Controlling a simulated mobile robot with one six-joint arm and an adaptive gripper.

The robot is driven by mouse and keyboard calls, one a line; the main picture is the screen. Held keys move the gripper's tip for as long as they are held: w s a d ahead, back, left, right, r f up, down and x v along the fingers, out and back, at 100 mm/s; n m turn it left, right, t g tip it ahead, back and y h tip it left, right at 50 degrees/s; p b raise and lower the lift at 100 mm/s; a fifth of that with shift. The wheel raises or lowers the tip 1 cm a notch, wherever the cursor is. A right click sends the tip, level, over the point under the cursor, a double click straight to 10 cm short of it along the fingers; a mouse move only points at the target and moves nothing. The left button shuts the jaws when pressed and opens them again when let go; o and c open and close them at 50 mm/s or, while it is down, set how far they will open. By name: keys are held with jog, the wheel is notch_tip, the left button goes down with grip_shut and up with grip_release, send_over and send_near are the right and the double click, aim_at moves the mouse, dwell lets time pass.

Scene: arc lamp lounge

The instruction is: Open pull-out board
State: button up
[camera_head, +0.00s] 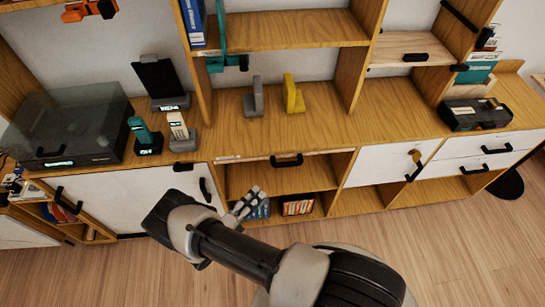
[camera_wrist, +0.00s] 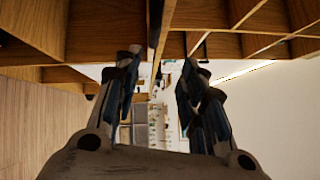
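The board (camera_head: 240,158) is a thin wooden edge below the middle worktop of the shelf unit in the head view. A black bar handle (camera_head: 286,160) is on its front, and the board looks pushed in. My gripper (camera_head: 257,194) is in front of the open compartment, lower and left of the handle, apart from it in the picture. In the wrist view my gripper (camera_wrist: 161,60) has its two fingers spread with nothing held. A thin wooden edge and a dark bar show beyond the fingertips there; I cannot tell for sure that they are the board and handle.
An open compartment below the board holds books (camera_head: 298,205). White doors and drawers (camera_head: 490,147) flank it. Above stand a grey-lidded box (camera_head: 72,125), phones (camera_head: 180,130), grey and yellow bookends (camera_head: 293,95) and a black device (camera_head: 475,114). The wooden floor (camera_head: 440,250) is clear at right.

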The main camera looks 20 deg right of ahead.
aim_at(285, 162)
jog(key=shift+n+t, duration=0.6)
jog(key=shift+n, duration=0.2)
jog(key=x, duration=0.5)
jog(key=f+x, duration=0.1)
jog(key=x, duration=0.5)
jog(key=f+x, duration=0.1)
jog(key=x, duration=0.4)
jog(key=shift+w+d+b, duration=0.3)
jog(key=shift+d+b, duration=0.1)
jog(key=shift+c, duration=0.4)
jog(key=shift+r, duration=0.15)
grip_shut()
